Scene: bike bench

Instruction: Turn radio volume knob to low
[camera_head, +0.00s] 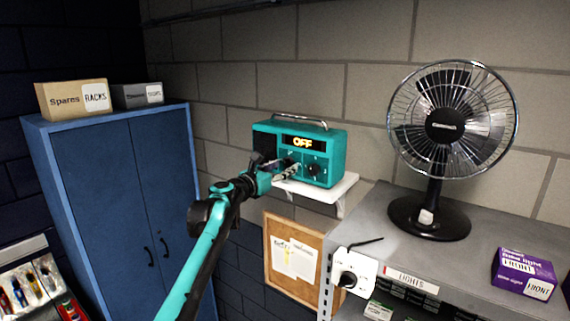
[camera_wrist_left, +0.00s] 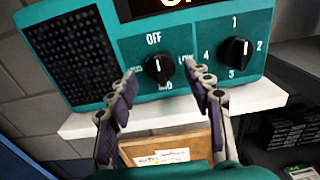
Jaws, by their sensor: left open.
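The teal radio (camera_head: 333,143) sits on a small white wall shelf (camera_head: 338,186); its display reads OFF. In the left wrist view the radio front (camera_wrist_left: 195,42) shows a black left knob (camera_wrist_left: 159,69) with OFF above it, LOW at its right and a partly hidden label below. Its white mark points up towards OFF. A second black knob (camera_wrist_left: 235,50), numbered 1 to 4, has its mark towards 2. My left gripper (camera_head: 287,170) is open at the radio's front. In the wrist view its fingertips (camera_wrist_left: 160,74) stand either side of the left knob; contact is unclear. My right gripper is out of view.
A blue cabinet (camera_head: 120,175) with two boxes on top stands at left. A corkboard (camera_head: 283,279) hangs below the shelf. At right, a grey metal unit (camera_head: 385,215) holds a fan (camera_head: 445,127), a purple box (camera_head: 523,275) and a white dial box (camera_head: 352,274) on its front.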

